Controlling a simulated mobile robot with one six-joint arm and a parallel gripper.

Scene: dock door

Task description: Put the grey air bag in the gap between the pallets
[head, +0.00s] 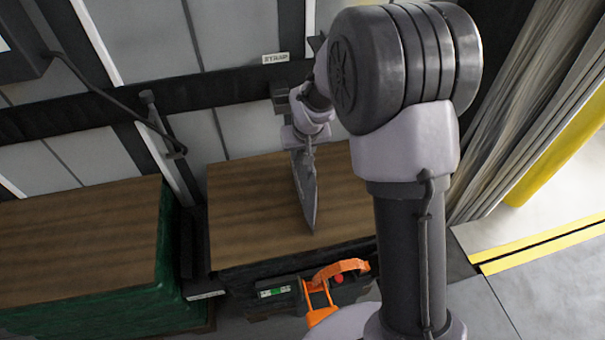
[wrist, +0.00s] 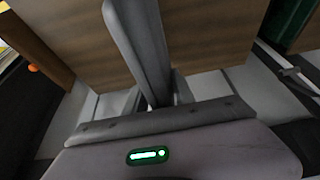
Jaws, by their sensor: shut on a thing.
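The grey air bag (head: 306,192) hangs thin and edge-on below my gripper (head: 303,148) in the head view, over the right-hand brown-topped load. My gripper is shut on it. In the wrist view the bag (wrist: 142,40) runs up from the jaws across the brown top; the fingertips are partly hidden there. The left load (head: 80,235) has a brown top and green sides. The right load (head: 250,225) has a brown top. The narrow dark gap (head: 188,245) between them lies left of the bag. I cannot tell whether the bag touches the top below it.
A dark case with an orange handle (head: 340,268) stands at the front of the right load. A grey panelled wall (head: 235,40) with dark rails is behind. A curtain (head: 520,120) and yellow floor lines (head: 545,240) are at right. Open floor is at lower right.

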